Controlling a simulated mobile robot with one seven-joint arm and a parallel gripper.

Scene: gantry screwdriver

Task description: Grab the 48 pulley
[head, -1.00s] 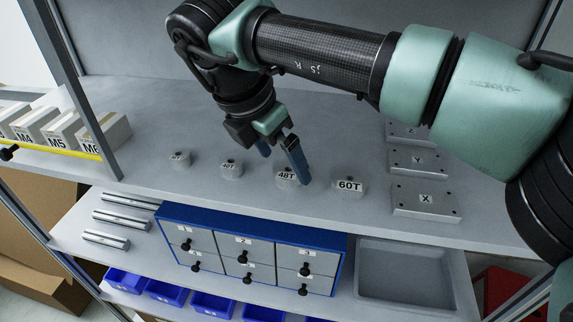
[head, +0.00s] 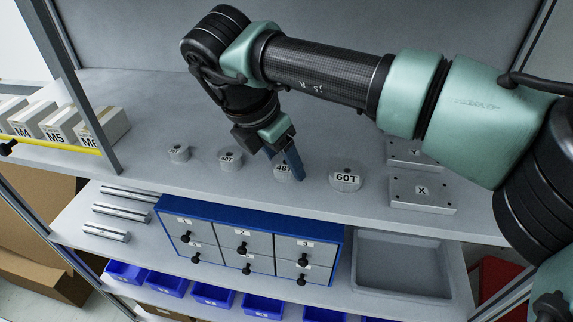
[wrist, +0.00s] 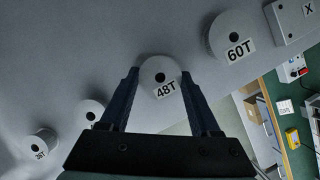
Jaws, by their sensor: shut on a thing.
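The 48T pulley (head: 283,172) is a pale grey round piece with a dark centre hole, on the upper shelf between the 40T and 60T pulleys. It also shows in the wrist view (wrist: 160,77), between my fingers with its label facing the camera. My gripper (head: 285,163) has blue fingers, shut on the 48T pulley from both sides. In the head view the near finger covers part of the pulley. I cannot tell any gap between the pulley and the shelf.
The 60T pulley (head: 346,180) stands close on the right, the 40T pulley (head: 230,161) on the left, and a smaller pulley (head: 178,153) farther left. Metal blocks marked X (head: 422,193) and Y (head: 413,153) lie at the right. A blue drawer cabinet (head: 245,245) and grey tray (head: 402,266) are below.

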